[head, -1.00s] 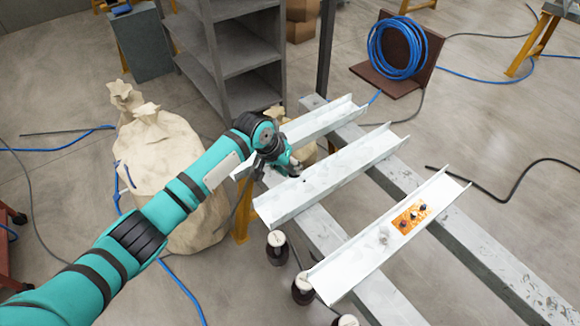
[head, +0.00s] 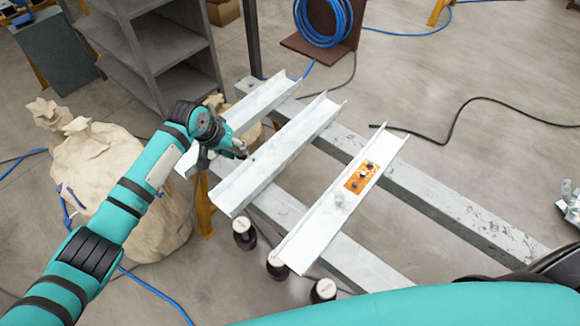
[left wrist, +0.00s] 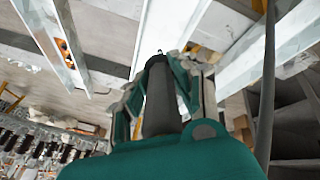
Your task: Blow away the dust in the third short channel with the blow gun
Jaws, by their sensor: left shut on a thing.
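Three short white channels lie across two grey beams in the head view: a left one (head: 262,102), a middle one (head: 280,150) and a right one (head: 318,228). The right channel carries an orange plate (head: 361,177) with dark knobs and a pale grey dust patch (head: 340,201). My left gripper (head: 238,150) is over the gap between the left and middle channels, near the middle one. In the left wrist view, it (left wrist: 163,80) is shut around a dark grey cylindrical body, apparently the blow gun (left wrist: 160,105), with its narrow tip pointing away. My right gripper is not clearly visible.
Several dark jars with white lids (head: 244,232) stand by the channels' near ends. Tan sacks (head: 100,185) and a grey shelf (head: 150,45) are at left. A blue hose coil (head: 323,15) is at the back. The grey beam (head: 440,205) is bare at right.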

